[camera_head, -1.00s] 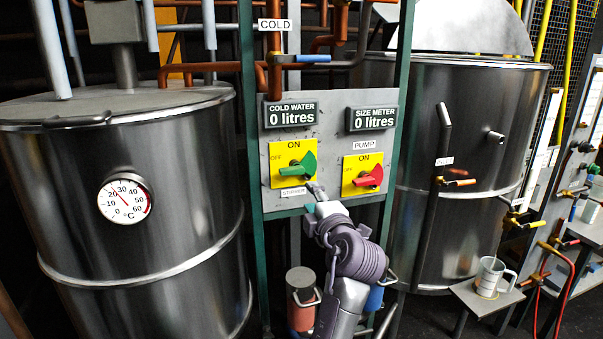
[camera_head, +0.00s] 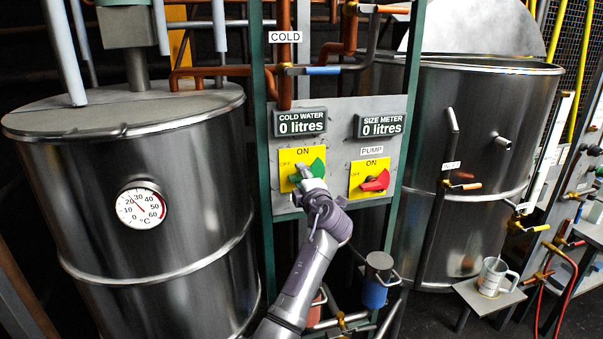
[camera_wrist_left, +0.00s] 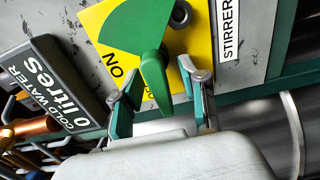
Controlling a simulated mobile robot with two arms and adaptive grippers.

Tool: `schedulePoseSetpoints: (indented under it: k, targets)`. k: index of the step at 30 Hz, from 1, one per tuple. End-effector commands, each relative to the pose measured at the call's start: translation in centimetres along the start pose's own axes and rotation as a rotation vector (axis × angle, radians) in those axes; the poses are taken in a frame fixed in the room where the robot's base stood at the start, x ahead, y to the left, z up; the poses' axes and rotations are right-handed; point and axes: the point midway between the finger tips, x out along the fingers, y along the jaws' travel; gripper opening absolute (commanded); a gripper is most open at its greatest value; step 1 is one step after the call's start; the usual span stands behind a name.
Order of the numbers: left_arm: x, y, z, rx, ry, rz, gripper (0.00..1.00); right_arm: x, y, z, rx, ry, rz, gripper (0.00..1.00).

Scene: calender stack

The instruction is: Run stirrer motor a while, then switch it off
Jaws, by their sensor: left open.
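The stirrer switch is a green knob (camera_head: 318,168) on a yellow plate (camera_head: 286,160) marked ON and OFF, on the grey panel. My left gripper (camera_head: 306,176) is at this switch and covers part of it in the head view. In the left wrist view the green handle (camera_wrist_left: 154,80) lies between the two open fingers (camera_wrist_left: 163,80). Its tip points towards the OFF lettering, which it partly hides. I cannot tell whether either finger touches it. The STIRRER label (camera_wrist_left: 228,30) shows beside the plate. My right gripper is not in view.
The pump switch, a red knob (camera_head: 375,182), sits close to the right. Displays above read 0 litres for cold water (camera_head: 300,123) and size meter (camera_head: 381,126). Steel tanks stand left (camera_head: 150,230) and right (camera_head: 470,130). A jug (camera_head: 491,277) rests on a small stand.

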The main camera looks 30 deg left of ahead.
Motion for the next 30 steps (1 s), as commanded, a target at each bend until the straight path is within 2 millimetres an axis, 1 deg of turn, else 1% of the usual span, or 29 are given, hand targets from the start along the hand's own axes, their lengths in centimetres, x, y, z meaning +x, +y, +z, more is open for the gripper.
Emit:
schedulePoseSetpoints:
  k: [8,11,12,16,23,26,30]
  targets:
    - [0.1,0.0,0.0,0.0,-0.001,0.001,0.43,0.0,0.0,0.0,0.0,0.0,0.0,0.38]
    - [0.1,0.0,0.0,0.0,-0.001,0.001,0.28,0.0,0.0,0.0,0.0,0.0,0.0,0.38]
    - [0.1,0.0,0.0,0.001,-0.001,0.001,0.22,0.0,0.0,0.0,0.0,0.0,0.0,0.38]
    - [0.1,0.0,0.0,0.001,-0.001,0.0,0.0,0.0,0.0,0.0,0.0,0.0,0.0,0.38]
    - [0.1,-0.1,0.0,0.004,0.0,0.0,0.0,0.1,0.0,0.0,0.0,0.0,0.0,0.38]
    - [0.1,-0.3,0.0,0.017,0.0,0.0,0.0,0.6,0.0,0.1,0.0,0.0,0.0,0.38]
    - [0.1,-0.4,0.0,0.061,0.0,0.001,0.0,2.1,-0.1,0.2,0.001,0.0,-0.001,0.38]
